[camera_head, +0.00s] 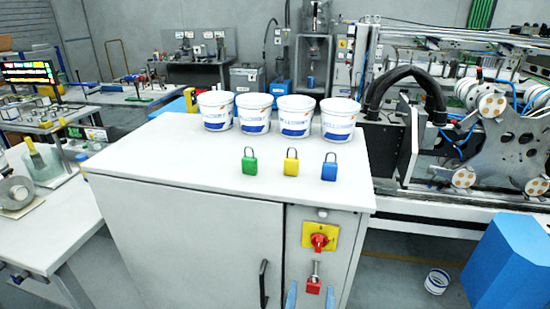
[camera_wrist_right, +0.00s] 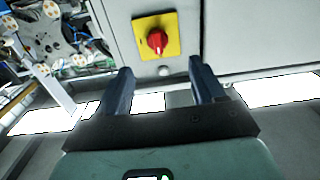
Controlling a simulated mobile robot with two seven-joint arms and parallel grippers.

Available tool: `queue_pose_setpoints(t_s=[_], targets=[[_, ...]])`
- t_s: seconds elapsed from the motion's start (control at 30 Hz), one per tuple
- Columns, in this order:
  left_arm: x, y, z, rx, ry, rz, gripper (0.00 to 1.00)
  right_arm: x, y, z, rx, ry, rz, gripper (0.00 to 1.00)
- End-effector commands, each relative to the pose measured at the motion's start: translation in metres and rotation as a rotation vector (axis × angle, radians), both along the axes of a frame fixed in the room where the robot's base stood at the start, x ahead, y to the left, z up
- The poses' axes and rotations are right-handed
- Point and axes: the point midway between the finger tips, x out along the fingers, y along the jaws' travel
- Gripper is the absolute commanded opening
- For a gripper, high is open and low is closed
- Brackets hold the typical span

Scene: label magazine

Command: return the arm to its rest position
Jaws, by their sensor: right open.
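My right gripper (camera_head: 311,297) shows only as two blue fingertips at the bottom edge of the head view, in front of the cabinet. Its fingers (camera_wrist_right: 162,90) stand apart in the right wrist view with nothing between them. A red padlock-like piece with a metal shackle (camera_head: 313,286) is below the red switch knob (camera_head: 319,241) on its yellow plate; in the head view it appears between the fingertips, apart from both. The knob also shows in the wrist view (camera_wrist_right: 157,40), where the red piece is out of frame. My left gripper is not in view.
Several white tubs (camera_head: 288,118) stand on the white cabinet top (camera_head: 190,158). Green (camera_head: 250,162), yellow (camera_head: 291,162) and blue (camera_head: 329,168) padlocks stand before them. A black door handle (camera_head: 264,284) juts out left of the gripper. A blue block (camera_head: 512,262) is at right.

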Motion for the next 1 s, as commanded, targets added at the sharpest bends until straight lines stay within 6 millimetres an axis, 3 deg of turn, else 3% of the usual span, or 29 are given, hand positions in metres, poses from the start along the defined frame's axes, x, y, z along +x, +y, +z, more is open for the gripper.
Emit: queue_pose_setpoints(t_s=[0.13, 0.27, 0.37, 0.43, 0.5, 0.6, 0.7, 0.8, 0.9, 1.0], targets=[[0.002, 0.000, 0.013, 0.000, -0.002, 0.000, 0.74, 0.020, 0.001, -0.066, 0.024, 0.169, 0.078, 0.68], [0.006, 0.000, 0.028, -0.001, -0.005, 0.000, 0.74, 0.021, -0.005, -0.163, 0.110, 0.430, 0.163, 0.68], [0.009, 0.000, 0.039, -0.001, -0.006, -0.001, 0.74, -0.003, -0.014, -0.235, 0.207, 0.653, 0.200, 0.68], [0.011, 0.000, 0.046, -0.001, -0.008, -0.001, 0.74, -0.031, -0.020, -0.281, 0.287, 0.815, 0.211, 0.68], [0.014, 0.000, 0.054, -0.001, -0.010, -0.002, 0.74, -0.066, -0.026, -0.320, 0.376, 0.978, 0.209, 0.68], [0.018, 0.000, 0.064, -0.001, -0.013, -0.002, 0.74, -0.123, -0.030, -0.361, 0.504, 1.197, 0.193, 0.68], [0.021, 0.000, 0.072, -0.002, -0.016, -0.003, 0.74, -0.175, -0.030, -0.383, 0.615, 1.374, 0.171, 0.68], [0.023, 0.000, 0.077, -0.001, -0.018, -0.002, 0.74, -0.212, -0.029, -0.392, 0.694, 1.497, 0.151, 0.68], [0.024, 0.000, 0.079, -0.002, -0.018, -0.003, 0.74, -0.233, -0.027, -0.396, 0.736, 1.562, 0.141, 0.68], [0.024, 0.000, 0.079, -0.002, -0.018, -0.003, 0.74, -0.239, -0.027, -0.397, 0.748, 1.582, 0.138, 0.68]])
